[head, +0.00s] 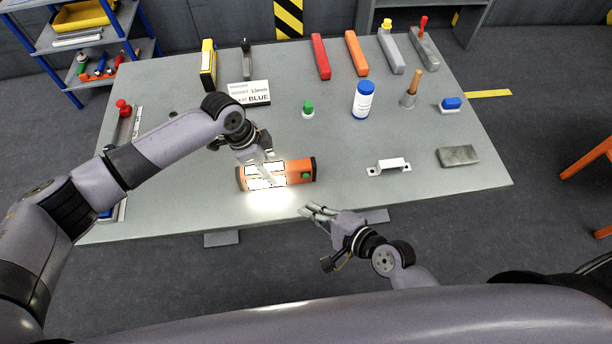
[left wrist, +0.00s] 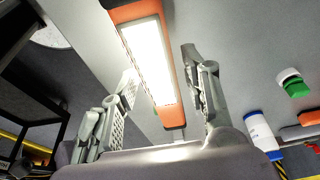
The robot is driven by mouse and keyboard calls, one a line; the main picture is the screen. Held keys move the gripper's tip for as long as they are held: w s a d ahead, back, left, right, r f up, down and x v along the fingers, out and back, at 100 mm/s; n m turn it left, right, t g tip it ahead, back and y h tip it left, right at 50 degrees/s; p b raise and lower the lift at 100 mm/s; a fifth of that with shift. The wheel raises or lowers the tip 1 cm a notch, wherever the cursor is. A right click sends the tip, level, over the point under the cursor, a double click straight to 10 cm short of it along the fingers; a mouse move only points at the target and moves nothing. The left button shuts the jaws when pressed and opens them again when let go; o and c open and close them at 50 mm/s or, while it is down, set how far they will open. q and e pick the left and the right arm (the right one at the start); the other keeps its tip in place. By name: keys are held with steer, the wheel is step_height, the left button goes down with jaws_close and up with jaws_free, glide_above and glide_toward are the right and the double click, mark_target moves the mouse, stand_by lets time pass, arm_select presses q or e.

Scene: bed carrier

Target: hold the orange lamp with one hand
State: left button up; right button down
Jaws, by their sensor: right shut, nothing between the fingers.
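The orange lamp (head: 296,167) lies on the grey table near its front edge. It has dark ends, a green button at its right end and lit white panels. My left gripper (head: 264,170) is over the lamp's middle, pointing down. In the left wrist view the lamp (left wrist: 150,58) runs between the fingers of my left gripper (left wrist: 161,68), which are spread apart. A gap shows between the lamp and the right-hand finger; I cannot tell whether the other finger touches it.
A white handle (head: 388,167) and a grey block (head: 458,156) lie to the right. The table (head: 330,140) is clear around the lamp.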

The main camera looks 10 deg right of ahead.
arm_select(q)
steer(key=shift+o, duration=0.6)
steer(key=shift+r, duration=0.1)
steer(key=v, duration=1.2)
